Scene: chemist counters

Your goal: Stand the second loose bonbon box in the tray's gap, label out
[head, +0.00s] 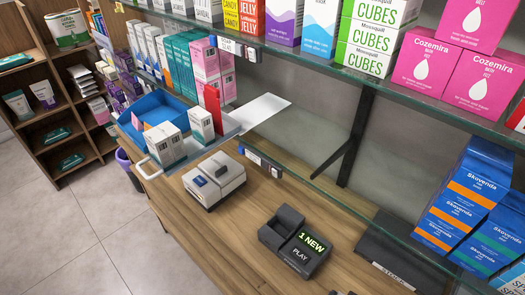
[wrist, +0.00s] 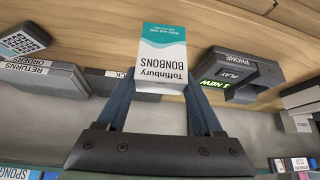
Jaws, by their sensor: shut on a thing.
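In the wrist view my gripper (wrist: 166,105) is shut on a white and teal Toffinbury bonbons box (wrist: 163,62). The box is held between the two fingers, its lettering facing the camera and upside down in the picture. My gripper does not show in the head view. There, two white boxes with small teal marks, one nearer (head: 165,145) and one behind it (head: 200,125), stand upright at the counter's left end. A pale tray-like rim with a handle (head: 148,170) shows beside them. I cannot make out a gap or their lettering.
A blue bin (head: 153,107) stands behind the boxes. A pale boxy device (head: 214,180) and a dark phone unit (head: 295,240) sit on the wooden counter, with bare wood between them. A glass shelf (head: 350,80) of cartons runs above.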

